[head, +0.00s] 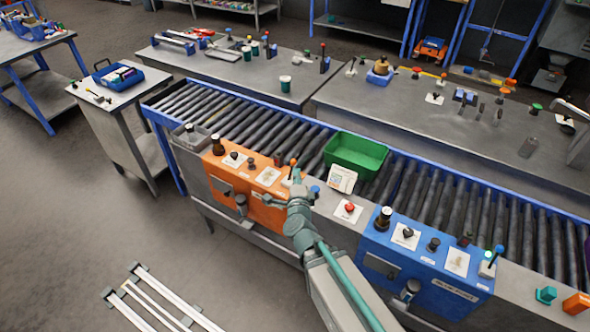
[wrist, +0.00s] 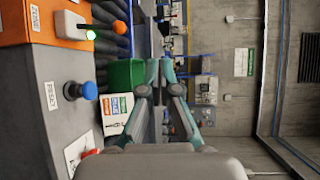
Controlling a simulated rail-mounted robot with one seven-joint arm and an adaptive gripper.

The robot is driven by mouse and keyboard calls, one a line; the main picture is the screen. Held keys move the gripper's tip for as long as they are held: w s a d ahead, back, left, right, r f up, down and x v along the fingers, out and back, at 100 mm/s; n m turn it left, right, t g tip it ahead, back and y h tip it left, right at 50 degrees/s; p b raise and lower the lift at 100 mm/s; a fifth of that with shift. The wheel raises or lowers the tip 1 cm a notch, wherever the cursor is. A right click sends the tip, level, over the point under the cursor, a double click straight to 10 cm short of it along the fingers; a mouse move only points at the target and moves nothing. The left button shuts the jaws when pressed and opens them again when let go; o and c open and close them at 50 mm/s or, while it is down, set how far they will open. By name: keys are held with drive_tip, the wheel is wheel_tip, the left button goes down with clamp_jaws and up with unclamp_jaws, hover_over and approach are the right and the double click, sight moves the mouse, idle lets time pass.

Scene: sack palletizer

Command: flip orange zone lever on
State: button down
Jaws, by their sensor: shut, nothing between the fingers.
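The orange zone panel (head: 228,186) stands at the near edge of the conveyor in the head view. Its lever (head: 293,163), with an orange knob, rises from a white base at the panel's right end. In the wrist view, turned sideways, the lever (wrist: 120,28) is at the upper left, with a green light lit on its base. My gripper (head: 297,174) is close to the lever in the head view and partly overlaps its base. In the wrist view my gripper (wrist: 160,66) is shut and empty, with a visible gap to the lever.
A blue button (head: 315,190) and a red button (head: 349,207) lie just right of the lever. A sign card (head: 342,178) and a green bin (head: 356,152) are behind them. The blue panel (head: 425,262) stands further right. Dark knobs rise from the orange panel.

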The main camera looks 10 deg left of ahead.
drive_tip(key=shift+s+d+r+p, duration=0.15)
drive_tip(key=shift+s+r+p, duration=0.2)
drive_tip(key=shift+s+r, duration=0.15)
drive_tip(key=shift+f, duration=0.15)
drive_tip(key=s+a+f+n+g+y, duration=0.2)
drive_tip(key=s+a+f+n+g, duration=0.15)
drive_tip(key=f+n, duration=0.25)
drive_tip(key=s+a+f+n+g+y, duration=0.3)
drive_tip(key=f+n+g, duration=0.1)
drive_tip(key=f+n, duration=0.15)
drive_tip(key=s+d+f+n+g+h+b, duration=0.1)
drive_tip(key=s+d+f+n+g+h, duration=0.2)
drive_tip(key=s+f, duration=0.5)
drive_tip(key=s+d+f+n+g+h+b, duration=0.1)
drive_tip(key=s+d+f+g, duration=0.5)
drive_tip(key=s+d+f, duration=0.6)
drive_tip(key=s+d+f+n+g+h+b, duration=0.1)
drive_tip(key=s+d+f+g+h+b, duration=0.2)
drive_tip(key=s+d+f+g, duration=0.4)
drive_tip(key=s+d+f+b, duration=0.1)
drive_tip(key=s+d+f, duration=0.1)
drive_tip(key=s+d, duration=0.2)
drive_tip(key=s+d+f, duration=0.3)
drive_tip(key=s+d, duration=0.1)
drive_tip(key=s, duration=0.2)
drive_tip(key=shift+s+f+n+b, duration=0.2)
drive_tip(key=shift+n+b, duration=0.15)
